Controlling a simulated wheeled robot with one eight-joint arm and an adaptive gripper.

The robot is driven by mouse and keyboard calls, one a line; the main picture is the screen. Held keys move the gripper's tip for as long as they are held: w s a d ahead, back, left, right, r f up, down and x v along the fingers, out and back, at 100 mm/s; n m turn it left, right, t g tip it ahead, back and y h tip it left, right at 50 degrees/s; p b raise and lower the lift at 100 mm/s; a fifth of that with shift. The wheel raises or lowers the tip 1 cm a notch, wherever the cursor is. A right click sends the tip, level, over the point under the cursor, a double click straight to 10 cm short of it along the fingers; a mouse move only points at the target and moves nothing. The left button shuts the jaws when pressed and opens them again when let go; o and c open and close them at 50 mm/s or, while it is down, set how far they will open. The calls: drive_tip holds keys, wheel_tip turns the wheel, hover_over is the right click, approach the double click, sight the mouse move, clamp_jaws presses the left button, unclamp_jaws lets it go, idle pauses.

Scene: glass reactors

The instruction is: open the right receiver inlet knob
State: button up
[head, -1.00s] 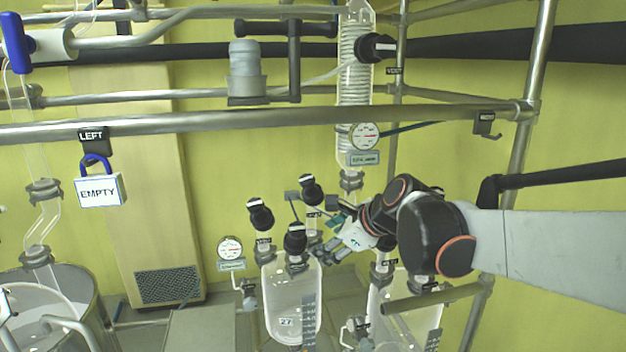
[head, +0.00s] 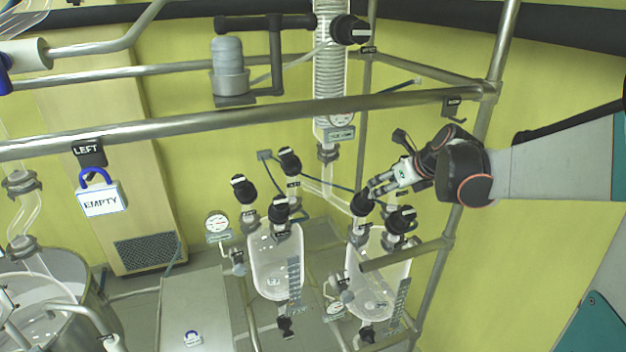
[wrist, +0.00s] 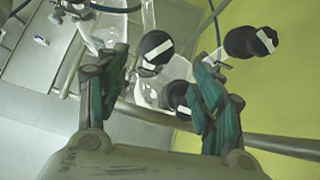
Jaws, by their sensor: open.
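The right receiver (head: 376,285) is a clear glass vessel at the lower right in the head view. A black knob with a white bar (head: 362,203) stands on its left top, and a second one (head: 402,219) on its right top. Their labels are too small to read, so I cannot tell which is the inlet. My gripper (head: 375,189) is just above and right of the left-top knob. In the wrist view my gripper (wrist: 160,75) is open and empty, with a black white-barred knob (wrist: 155,47) between and beyond its fingers. Contact is not visible.
The left receiver (head: 276,262) with several black knobs stands to the left. A steel rail (head: 230,112) crosses above the receivers, and a pipe (head: 405,254) passes in front of the right receiver. A padlock marked EMPTY (head: 102,200) hangs from the rail at left.

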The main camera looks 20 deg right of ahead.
sight(371, 191)
drive_tip(key=b+x, duration=0.4)
drive_tip(key=x, duration=0.6)
drive_tip(key=shift+w+a, duration=0.1)
drive_tip(key=shift+w, duration=0.05)
drive_tip(key=c, duration=1.1)
